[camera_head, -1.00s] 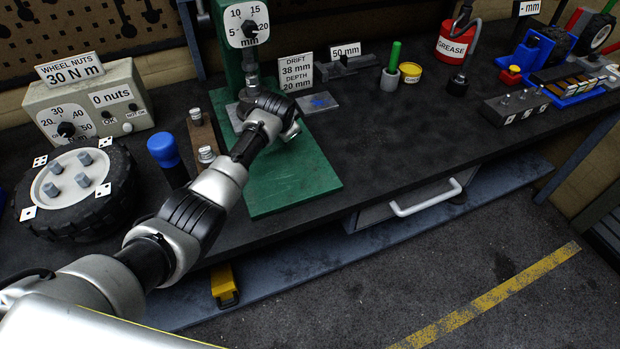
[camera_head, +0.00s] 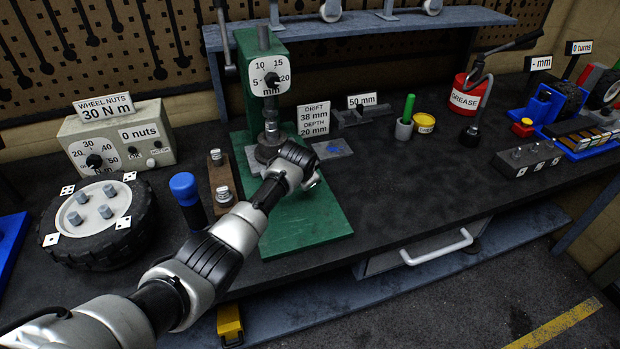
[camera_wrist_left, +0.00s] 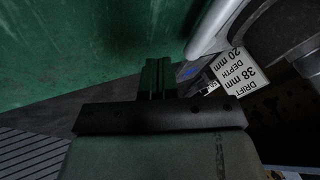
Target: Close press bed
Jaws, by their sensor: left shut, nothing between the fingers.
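The green press (camera_head: 262,95) stands at the back of the bench, with a dial marked in mm on its head and a dark ram below it. Its green base plate (camera_head: 310,225) lies in front on the bench top. A grey block (camera_head: 251,158) shows beside the ram, partly hidden by my left arm. My left gripper (camera_head: 312,180) is over the base, to the right of the ram, its fingers mostly hidden in the head view. In the left wrist view the fingers (camera_wrist_left: 156,76) are shut with nothing between them, against a green surface. My right gripper is out of view.
A blue-topped handle (camera_head: 184,187) and a wheel (camera_head: 97,221) are to the left. The bench is clear right of the base, above a drawer handle (camera_head: 437,247).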

